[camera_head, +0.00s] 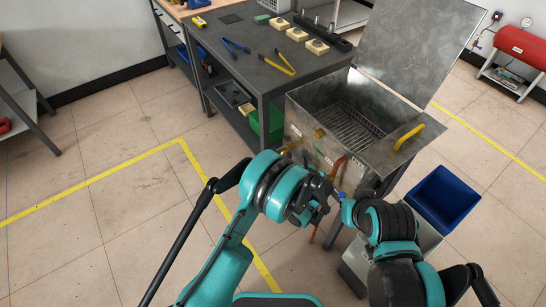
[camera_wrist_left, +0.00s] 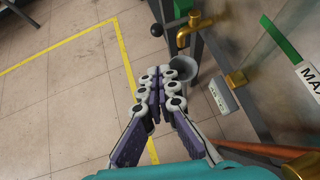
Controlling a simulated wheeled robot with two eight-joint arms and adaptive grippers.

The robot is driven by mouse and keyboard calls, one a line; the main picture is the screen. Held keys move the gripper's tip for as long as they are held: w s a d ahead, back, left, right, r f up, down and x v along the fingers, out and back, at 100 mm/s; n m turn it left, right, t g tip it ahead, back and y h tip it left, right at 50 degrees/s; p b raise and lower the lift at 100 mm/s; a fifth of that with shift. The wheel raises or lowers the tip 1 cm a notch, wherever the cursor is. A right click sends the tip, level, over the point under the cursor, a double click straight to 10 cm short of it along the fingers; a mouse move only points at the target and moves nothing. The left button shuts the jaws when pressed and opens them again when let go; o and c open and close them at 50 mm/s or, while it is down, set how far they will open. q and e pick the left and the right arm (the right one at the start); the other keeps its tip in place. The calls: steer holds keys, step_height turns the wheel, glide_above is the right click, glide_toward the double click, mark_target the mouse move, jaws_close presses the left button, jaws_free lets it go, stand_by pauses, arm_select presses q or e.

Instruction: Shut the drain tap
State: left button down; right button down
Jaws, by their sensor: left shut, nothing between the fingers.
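In the left wrist view a brass tap (camera_wrist_left: 192,28) sticks out near the top, its spout bent down above a grey round cup or funnel (camera_wrist_left: 183,68). I cannot tell for sure from its handle whether it is open. My left gripper (camera_wrist_left: 161,78) is shut and empty, its fingertips beside the cup and below the tap, with no clear contact.
The tank's lid (camera_head: 418,45) stands open, with a yellow handle (camera_head: 410,136) on the rim. A dark workbench (camera_head: 245,65) with tools stands behind. A blue bin (camera_head: 444,197) is at the right. Copper pipe (camera_wrist_left: 250,150) runs close to my left gripper. Floor at left is clear.

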arm_select(q)
steer(key=w+r+b+x, duration=0.1)
steer(key=b+x, duration=0.4)
steer(key=x, duration=0.8)
steer(key=shift+w+a, duration=0.25)
steer(key=shift+a, duration=0.05)
